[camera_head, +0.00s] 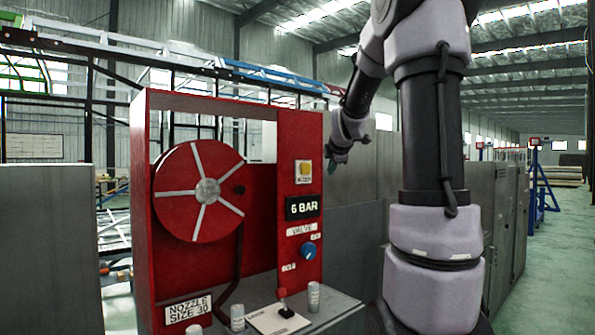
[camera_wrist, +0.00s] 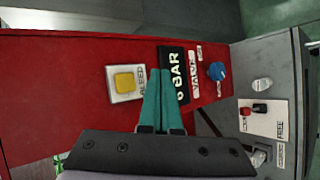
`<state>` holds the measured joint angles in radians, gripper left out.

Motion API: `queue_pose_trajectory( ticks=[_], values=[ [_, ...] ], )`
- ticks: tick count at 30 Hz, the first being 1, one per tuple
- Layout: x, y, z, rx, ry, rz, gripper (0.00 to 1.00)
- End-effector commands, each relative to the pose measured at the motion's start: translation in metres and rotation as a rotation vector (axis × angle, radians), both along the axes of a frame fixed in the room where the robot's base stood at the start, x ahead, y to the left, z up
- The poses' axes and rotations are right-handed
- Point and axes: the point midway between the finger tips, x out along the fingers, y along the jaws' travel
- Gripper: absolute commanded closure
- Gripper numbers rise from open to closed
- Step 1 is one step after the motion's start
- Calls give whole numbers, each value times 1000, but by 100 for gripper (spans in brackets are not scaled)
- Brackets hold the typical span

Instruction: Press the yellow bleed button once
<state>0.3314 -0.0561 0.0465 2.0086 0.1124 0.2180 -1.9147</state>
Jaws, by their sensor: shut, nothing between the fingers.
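The yellow bleed button (camera_head: 306,167) sits on a white plate high on the right post of the red panel, above the black display reading 6 BAR (camera_head: 302,207). In the wrist view the yellow button (camera_wrist: 125,82) shows left of the fingertips, with the word BLEED beside it. My gripper (camera_head: 338,157) is to the right of the button in the head view, apart from the panel as far as I can tell. In the wrist view its teal fingers (camera_wrist: 161,75) are together and empty, with the tips between the button and the display.
A blue valve knob (camera_head: 308,250) is below the display. A red hose reel (camera_head: 199,191) fills the panel's left. A red-tipped lever (camera_head: 283,299) and small grey cylinders (camera_head: 314,296) stand on the ledge below. Grey cabinets (camera_head: 372,180) stand behind my arm.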

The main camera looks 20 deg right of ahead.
Motion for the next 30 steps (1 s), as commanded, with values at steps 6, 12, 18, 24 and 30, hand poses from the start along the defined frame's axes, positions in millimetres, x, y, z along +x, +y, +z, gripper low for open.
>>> queue_pose_trajectory(
  ticks=[6,12,18,24,30],
  values=[
    [1,-1,0,-13,1,6,100],
    [3,-1,0,-11,2,6,100],
    [18,5,-1,-12,3,7,100],
    [46,16,-1,-11,3,10,100],
    [69,24,0,-10,2,8,100]
  ],
)
